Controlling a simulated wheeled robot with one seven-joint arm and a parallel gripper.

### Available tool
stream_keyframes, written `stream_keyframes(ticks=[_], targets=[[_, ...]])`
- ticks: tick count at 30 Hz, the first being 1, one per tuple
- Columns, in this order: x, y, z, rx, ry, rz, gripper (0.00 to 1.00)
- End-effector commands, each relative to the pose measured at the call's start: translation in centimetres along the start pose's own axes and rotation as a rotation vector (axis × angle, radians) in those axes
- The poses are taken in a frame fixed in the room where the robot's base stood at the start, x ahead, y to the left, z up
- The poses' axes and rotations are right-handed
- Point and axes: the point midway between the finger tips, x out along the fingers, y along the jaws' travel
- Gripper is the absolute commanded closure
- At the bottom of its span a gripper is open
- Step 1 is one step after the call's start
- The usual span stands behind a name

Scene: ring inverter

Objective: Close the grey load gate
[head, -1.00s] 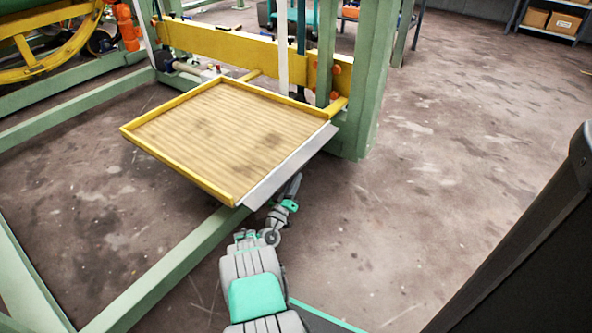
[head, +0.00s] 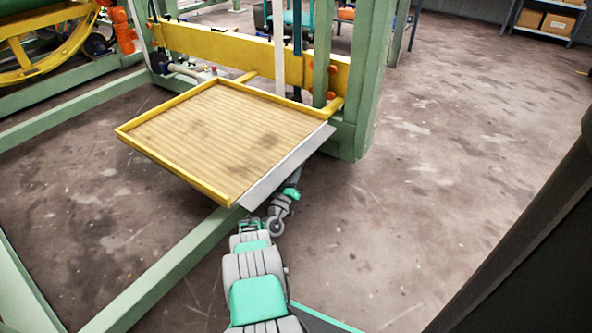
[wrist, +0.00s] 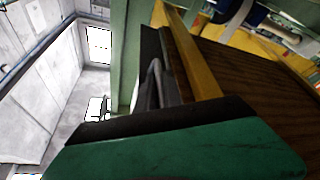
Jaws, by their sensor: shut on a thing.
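The grey load gate (head: 287,170) is a flat grey plate along the right edge of the yellow-rimmed platform (head: 180,178). In the head view it slopes outward from that edge rather than standing upright. My arm reaches from below to the gate's outer side, and the gate hides my fingertips there. In the wrist view my gripper (wrist: 156,98) is closed at the grey bar-like part beside the platform's yellow rim (wrist: 195,60). The exact contact is dark and partly hidden behind the teal part in front.
A green post (head: 365,85) stands just beyond the gate's far end. A green floor beam (head: 170,275) runs below the platform on the left. A yellow crossbeam (head: 225,45) lies behind. The floor to the right (head: 450,180) is open.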

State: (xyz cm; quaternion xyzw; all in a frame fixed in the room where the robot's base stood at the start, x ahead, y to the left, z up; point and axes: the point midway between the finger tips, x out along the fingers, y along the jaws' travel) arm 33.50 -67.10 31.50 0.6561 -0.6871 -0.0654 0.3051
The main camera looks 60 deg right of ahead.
Motion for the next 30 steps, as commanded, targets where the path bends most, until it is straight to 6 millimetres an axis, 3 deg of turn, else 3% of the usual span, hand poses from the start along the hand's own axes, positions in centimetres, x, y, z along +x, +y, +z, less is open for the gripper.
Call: stream_keyframes(ticks=[17,30], targets=[[0.1,0.6,-0.3,-0.065,-0.001,-0.027,1.00],[0.6,2.5,-1.4,-0.383,-0.004,-0.160,1.00]])
